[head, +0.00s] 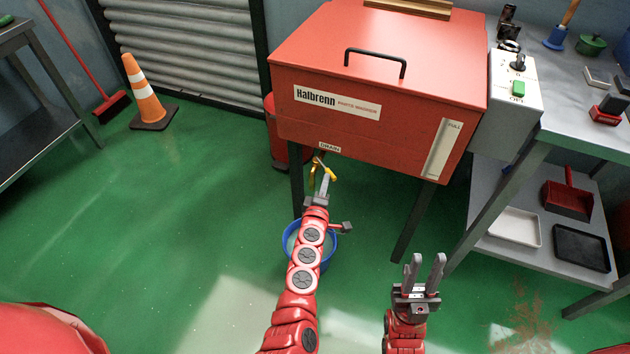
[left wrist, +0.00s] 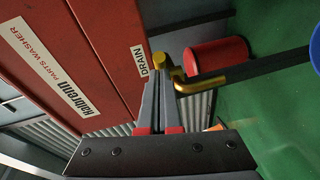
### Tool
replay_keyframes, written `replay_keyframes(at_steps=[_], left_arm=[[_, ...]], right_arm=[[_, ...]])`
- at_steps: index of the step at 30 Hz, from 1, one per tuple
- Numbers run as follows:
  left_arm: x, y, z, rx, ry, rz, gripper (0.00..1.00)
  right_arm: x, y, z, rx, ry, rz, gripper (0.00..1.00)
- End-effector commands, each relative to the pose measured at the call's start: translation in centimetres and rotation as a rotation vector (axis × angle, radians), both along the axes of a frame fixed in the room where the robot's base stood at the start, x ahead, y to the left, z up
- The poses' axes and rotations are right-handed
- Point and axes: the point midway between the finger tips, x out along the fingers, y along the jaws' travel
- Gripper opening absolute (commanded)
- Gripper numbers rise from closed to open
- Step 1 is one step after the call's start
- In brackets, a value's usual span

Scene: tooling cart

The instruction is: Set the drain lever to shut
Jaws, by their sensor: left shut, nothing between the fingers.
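The parts washer (head: 385,55) is a red box on dark legs with a "DRAIN" label on its lower front edge. Below the label is the yellow drain lever (head: 331,174), partly hidden by my left gripper in the head view. In the left wrist view a yellow end (left wrist: 159,59) is right at the fingertips, beside a bent brass pipe (left wrist: 205,84); I cannot tell if they touch. My left gripper (head: 326,178) is shut and empty, pointing at the drain. My right gripper (head: 425,260) is open and empty, away from the washer to the right.
A blue bucket (head: 333,250) stands on the floor under the drain, partly behind my left arm. A red bin (head: 277,150) stands behind the washer's leg. A grey workbench (head: 570,125) with a lower shelf is at right.

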Motion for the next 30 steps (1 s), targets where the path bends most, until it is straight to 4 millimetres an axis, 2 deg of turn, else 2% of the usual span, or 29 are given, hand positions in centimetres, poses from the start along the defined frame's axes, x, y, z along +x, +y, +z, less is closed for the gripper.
replay_keyframes(at_steps=[1,6,16,30], left_arm=[[0.1,-0.9,-0.2,-0.003,0.001,0.032,0.0],[0.7,-2.1,-0.3,-0.001,0.0,0.164,0.0],[1.8,-3.6,-0.1,0.002,-0.004,0.363,0.0],[2.6,-4.5,-0.1,-0.001,-0.001,0.373,0.0]], right_arm=[[0.0,0.0,-0.3,0.0,0.0,0.0,0.32],[0.0,0.0,-1.1,0.0,0.0,0.0,0.32],[0.0,0.0,-2.5,0.0,0.0,0.0,0.32],[0.0,0.0,-3.6,0.0,0.0,0.0,0.32]])
